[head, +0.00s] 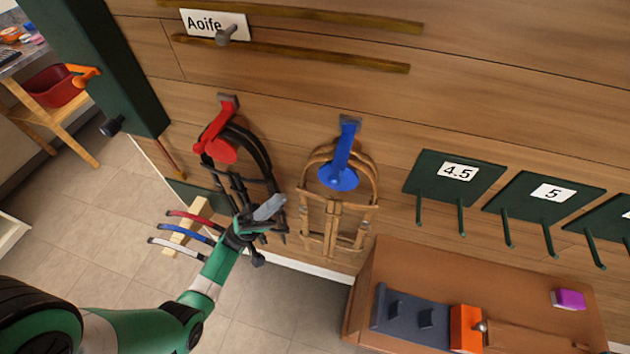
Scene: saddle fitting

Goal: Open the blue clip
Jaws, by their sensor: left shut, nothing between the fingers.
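The blue clip (343,158) is on the wooden wall, with its arm running down from a grey mount to a round blue disc over a tan bridle (333,215). The red clip (218,140) is to its left, over a black bridle (240,165). My left gripper (268,210) is shut and empty, in front of the lower part of the black bridle, below and left of the blue clip and apart from it. It hides part of the black bridle. My right gripper is not in view.
Red, blue and white curved bars (198,235) are left of my gripper.

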